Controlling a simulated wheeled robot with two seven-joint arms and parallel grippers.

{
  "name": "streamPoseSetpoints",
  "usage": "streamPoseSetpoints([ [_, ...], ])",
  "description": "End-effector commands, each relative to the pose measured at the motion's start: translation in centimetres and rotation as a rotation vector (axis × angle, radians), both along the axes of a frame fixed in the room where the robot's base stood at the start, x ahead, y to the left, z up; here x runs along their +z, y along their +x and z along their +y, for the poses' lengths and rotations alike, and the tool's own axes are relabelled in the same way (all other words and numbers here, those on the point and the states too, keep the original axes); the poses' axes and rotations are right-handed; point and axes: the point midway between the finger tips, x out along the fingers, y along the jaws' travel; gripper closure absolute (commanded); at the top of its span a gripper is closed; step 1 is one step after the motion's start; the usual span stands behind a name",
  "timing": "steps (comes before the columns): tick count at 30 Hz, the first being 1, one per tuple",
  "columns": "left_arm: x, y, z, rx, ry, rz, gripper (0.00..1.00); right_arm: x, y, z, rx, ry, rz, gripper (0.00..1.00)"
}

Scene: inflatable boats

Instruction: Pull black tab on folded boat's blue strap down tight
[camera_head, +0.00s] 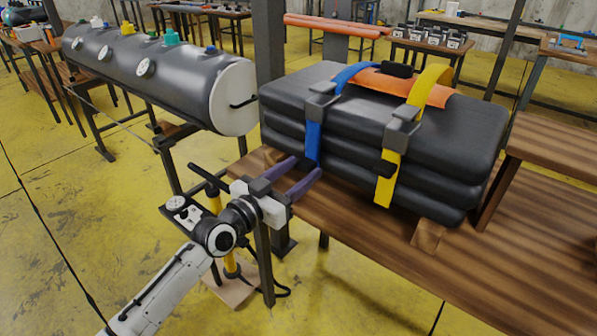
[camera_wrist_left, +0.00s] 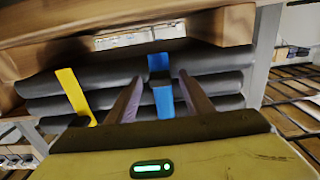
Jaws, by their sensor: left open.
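The folded boat (camera_head: 455,140) is a stack of thick black layers on a wooden bench, bound by two straps. The blue strap (camera_head: 314,140) runs over its left part, through a grey buckle (camera_head: 321,97), and down the front side. My left gripper (camera_head: 307,168) has its two purple fingers open and apart at the strap's lower end. In the left wrist view the blue strap (camera_wrist_left: 163,102) shows between the open fingers (camera_wrist_left: 158,85). In the head view I cannot make out the tab clearly. My right gripper is out of view.
An orange piece (camera_head: 372,81) lies on top. The bench (camera_head: 380,245) has wooden blocks under the boat. A yellow-and-black pump (camera_head: 229,262) stands below my left arm; a grey cylinder (camera_head: 165,75) is behind.

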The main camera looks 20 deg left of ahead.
Motion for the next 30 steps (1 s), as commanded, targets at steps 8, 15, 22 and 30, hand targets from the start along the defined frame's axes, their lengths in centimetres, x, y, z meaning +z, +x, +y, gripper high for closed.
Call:
streamPoseSetpoints([
  [8,-0.2,-3.8,1.4,0.001,0.004,0.003,0.53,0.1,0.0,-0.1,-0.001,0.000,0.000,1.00],
  [15,-0.2,-7.9,2.9,0.000,0.004,0.004,0.53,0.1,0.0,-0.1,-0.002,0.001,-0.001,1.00],
  [22,-0.1,-9.6,3.5,0.000,0.002,0.002,0.53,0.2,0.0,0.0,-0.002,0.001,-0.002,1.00],
  [30,0.0,-9.6,3.5,0.000,0.002,0.002,0.53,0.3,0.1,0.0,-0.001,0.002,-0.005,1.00],
])
